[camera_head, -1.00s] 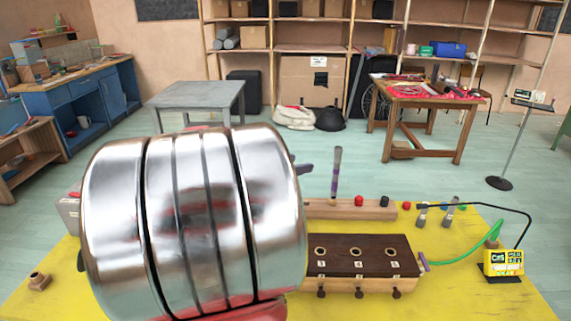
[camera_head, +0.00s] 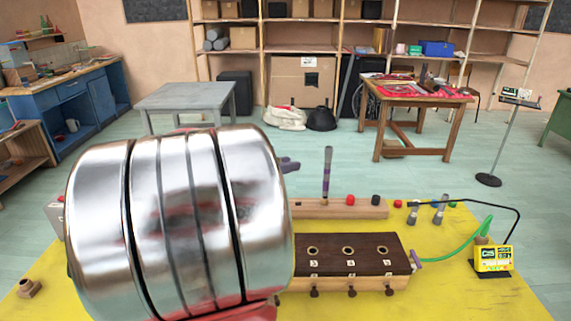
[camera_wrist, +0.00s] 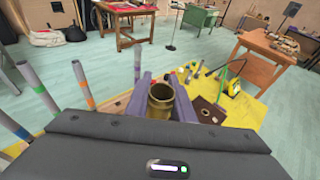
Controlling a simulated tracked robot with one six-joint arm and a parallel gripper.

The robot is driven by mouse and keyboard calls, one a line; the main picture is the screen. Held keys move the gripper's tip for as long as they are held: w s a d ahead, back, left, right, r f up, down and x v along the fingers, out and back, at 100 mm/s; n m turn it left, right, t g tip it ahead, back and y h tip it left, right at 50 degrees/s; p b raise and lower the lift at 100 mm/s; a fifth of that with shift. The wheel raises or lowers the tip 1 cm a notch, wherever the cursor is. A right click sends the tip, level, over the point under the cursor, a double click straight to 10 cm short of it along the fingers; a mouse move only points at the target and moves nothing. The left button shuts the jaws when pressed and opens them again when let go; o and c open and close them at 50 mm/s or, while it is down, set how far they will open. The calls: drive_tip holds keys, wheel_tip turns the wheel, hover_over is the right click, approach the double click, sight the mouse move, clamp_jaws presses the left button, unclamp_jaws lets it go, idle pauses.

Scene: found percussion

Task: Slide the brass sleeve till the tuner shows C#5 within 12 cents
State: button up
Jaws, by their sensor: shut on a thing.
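In the wrist view, the brass sleeve (camera_wrist: 161,101) is an open-topped, hollow brass cylinder. My gripper (camera_wrist: 160,92) has its purple-grey fingers on either side of it, shut on it. The sleeve's lower part is hidden by the gripper body. In the head view, a small purple-grey part of my gripper (camera_head: 289,165) shows beyond the large metal arm link, which hides the sleeve. The yellow tuner (camera_head: 493,258) stands at the right of the yellow mat; its dark screen shows a note beginning with C, but the cents reading is too small to read.
A dark-topped wooden block with holes (camera_head: 350,255) has pegs along its front. Behind it is a wooden rail (camera_head: 310,209) with coloured caps; a purple-banded tube (camera_head: 327,175) stands upright there. A green hose (camera_head: 455,258) runs near the tuner. Several banded tubes (camera_wrist: 83,85) stand left in the wrist view.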

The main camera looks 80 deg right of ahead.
drive_tip(key=shift+r, duration=0.45)
idle(0.4)
drive_tip(key=shift+w, duration=0.1)
drive_tip(key=o, duration=1.1)
drive_tip(key=v, duration=1.3)
drive_tip(key=shift+w+a+r, duration=0.1)
drive_tip(key=shift+w+a, duration=0.1)
drive_tip(key=shift+a, duration=0.1)
